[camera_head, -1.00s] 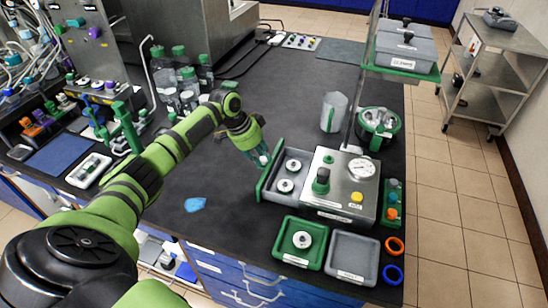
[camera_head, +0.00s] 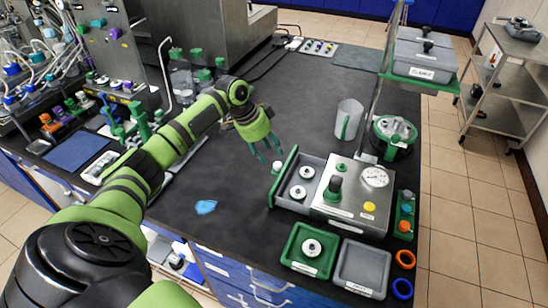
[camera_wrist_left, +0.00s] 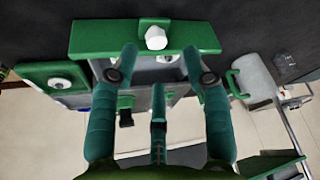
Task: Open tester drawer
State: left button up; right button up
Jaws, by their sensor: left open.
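The tester (camera_head: 352,200) is a silver box with a gauge, a green knob and a yellow button. Its grey drawer (camera_head: 312,165) stands out to the left, with two round white-topped pieces inside. The drawer has a green front panel (camera_head: 283,178) with a small white knob (camera_head: 277,167). My left gripper (camera_head: 266,152) is open and empty just off this panel. In the left wrist view its spread fingers (camera_wrist_left: 159,52) point at the green panel (camera_wrist_left: 95,36), with the white knob (camera_wrist_left: 156,38) centred just beyond and between the tips. My right gripper is not in view.
A green tray (camera_head: 290,255) holding a round piece and a grey tray (camera_head: 346,281) stand in front of the tester. A clear jug (camera_head: 348,121) and a green-rimmed pot (camera_head: 393,137) stand behind. Bottles (camera_head: 180,80) stand behind my left arm. The bench left of the drawer is mostly clear.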

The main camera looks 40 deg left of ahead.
pick_arm(q)
jog(key=v, duration=0.7)
dwell(0.3)
